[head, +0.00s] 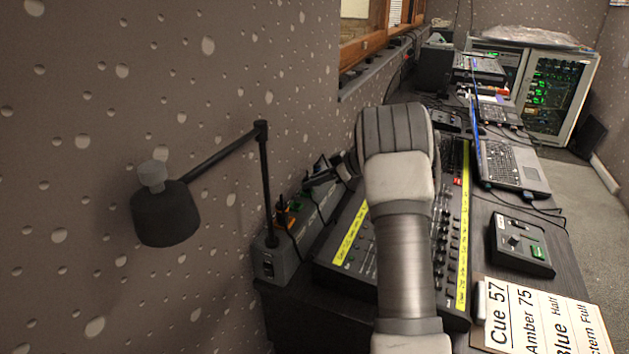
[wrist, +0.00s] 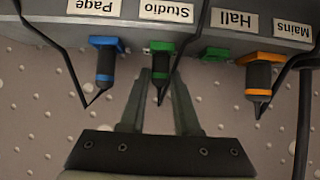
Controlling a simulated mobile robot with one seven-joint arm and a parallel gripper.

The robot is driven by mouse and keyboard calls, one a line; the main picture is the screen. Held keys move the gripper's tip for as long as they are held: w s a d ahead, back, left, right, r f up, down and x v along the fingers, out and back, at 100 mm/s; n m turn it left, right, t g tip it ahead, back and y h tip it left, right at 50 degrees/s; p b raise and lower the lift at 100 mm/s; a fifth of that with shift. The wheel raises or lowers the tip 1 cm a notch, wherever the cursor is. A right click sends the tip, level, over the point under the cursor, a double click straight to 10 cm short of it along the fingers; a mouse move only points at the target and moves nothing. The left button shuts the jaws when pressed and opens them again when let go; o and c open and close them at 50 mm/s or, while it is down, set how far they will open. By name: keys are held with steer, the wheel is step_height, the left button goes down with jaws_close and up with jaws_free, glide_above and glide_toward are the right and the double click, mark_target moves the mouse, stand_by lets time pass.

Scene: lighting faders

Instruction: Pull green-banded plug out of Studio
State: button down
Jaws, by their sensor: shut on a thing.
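The green-banded plug (wrist: 160,76) is a dark plug with a green ring, seated in the socket block (wrist: 217,22) at the Studio label (wrist: 166,11), which reads upside down in the wrist view. My gripper (wrist: 162,82) has one finger on each side of this plug and is shut on it. In the head view my gripper (head: 321,176) reaches the strip by the wall; the plug cannot be made out there.
A blue-banded plug (wrist: 106,63) sits at Page, left of my gripper. An orange-banded plug (wrist: 259,78) sits at Mains. A green socket (wrist: 214,55) by Hall looks empty. A lamp (head: 165,212) juts from the strip's near end. A fader desk (head: 357,257) stands right of the strip.

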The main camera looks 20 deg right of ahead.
steer(key=shift+r, duration=0.35)
step_height(320, 180, up, 4)
steer(key=shift+r, duration=0.1)
stand_by(0.7)
